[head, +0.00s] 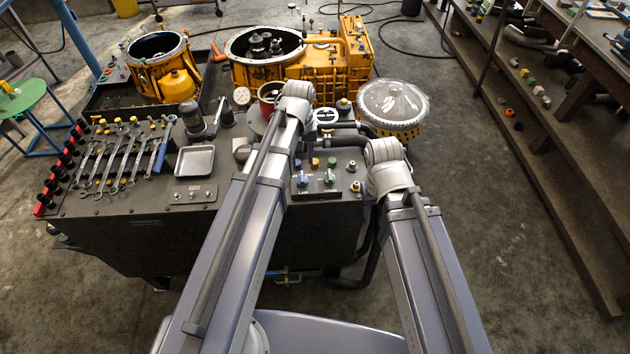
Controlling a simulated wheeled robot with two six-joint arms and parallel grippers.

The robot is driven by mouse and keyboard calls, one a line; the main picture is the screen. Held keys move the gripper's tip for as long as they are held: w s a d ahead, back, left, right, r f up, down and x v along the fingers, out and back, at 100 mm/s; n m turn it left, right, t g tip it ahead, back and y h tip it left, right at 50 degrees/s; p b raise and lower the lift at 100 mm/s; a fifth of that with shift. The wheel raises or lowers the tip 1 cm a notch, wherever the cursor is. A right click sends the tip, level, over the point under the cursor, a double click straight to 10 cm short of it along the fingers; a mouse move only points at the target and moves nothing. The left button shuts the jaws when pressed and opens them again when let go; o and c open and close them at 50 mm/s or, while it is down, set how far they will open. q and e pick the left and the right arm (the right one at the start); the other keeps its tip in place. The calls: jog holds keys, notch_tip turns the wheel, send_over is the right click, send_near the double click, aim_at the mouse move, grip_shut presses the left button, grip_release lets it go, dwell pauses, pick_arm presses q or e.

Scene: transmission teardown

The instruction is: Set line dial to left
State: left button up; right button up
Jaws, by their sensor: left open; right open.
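A dark control panel (342,190) is on the bench's front right, between my two arms.
Wrenches (122,155) and a silver tray (195,161) lie on the bench's left. Yellow housings (330,62) stand behind. A clear-domed part (393,102) sits behind my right arm's joint. A shelf bench (560,150) runs along the right. Floor between is clear.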

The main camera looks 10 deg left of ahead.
aim_at(302, 176)
pick_arm(q)
jog(key=shift+w+a+f, duration=0.15)
jog(key=shift+a+f, duration=0.1)
jog(key=shift+f, duration=0.05)
jog(key=shift+d+f+b, duration=0.1)
jog(key=shift+f+b, duration=0.35)
jog(key=shift+b, duration=0.25)
notch_tip(302, 176, down, 7)
jog(key=b, duration=0.6)
jog(key=shift+r+b, duration=0.2)
jog(key=shift+b, duration=0.1)
jog(key=shift+r, duration=0.1)
grip_shut()
